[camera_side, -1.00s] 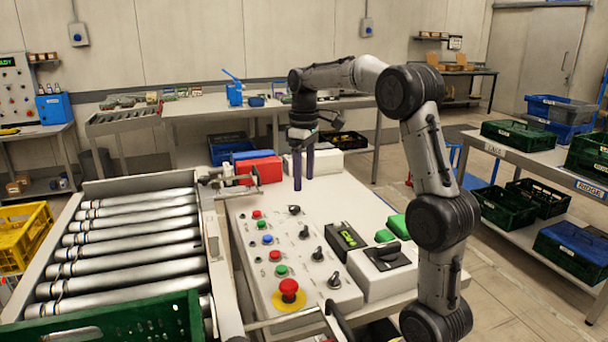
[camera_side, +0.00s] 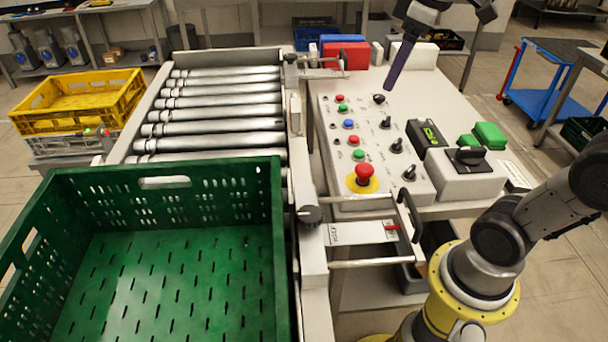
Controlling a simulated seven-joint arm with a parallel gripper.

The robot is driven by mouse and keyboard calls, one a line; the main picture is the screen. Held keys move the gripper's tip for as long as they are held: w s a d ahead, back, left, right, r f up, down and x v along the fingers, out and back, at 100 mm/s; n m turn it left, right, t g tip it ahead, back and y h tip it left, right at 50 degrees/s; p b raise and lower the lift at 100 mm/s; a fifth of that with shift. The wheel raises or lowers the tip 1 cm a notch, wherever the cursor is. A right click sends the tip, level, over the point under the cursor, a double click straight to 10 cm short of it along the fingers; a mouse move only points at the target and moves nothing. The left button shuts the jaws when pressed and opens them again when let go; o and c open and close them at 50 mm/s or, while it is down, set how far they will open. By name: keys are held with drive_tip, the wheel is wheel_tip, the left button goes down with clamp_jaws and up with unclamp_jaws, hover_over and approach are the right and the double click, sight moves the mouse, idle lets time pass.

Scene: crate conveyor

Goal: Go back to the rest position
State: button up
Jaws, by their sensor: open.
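My gripper (camera_side: 391,82) is at the top right of the side view, over the far end of the white control panel (camera_side: 455,103). One purple finger shows clearly, pointing down and a little left, with its tip close to a black knob (camera_side: 379,98) in the picture. The other finger is not clearly visible. My gripper is open and I see nothing held in it. Its upper part is cut off by the top edge of the picture. I cannot tell how high the tip is above the panel.
A large green crate (camera_side: 165,168) stands at the near end of the roller conveyor (camera_side: 215,115). The panel carries a red emergency button (camera_side: 365,172), several small buttons and knobs, and green blocks (camera_side: 489,135). A red box (camera_side: 345,56) stands behind. A yellow crate (camera_side: 80,103) is at the left.

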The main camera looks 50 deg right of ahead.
drive_tip(key=s+a+f+m+t, duration=0.2)
drive_tip(key=s+a+f, duration=0.3)
drive_tip(key=s+f, duration=0.5)
drive_tip(key=shift+a+m+y, duration=0.3)
drive_tip(key=shift+a+m, duration=0.1)
drive_tip(key=shift+m, duration=0.1)
idle(0.7)
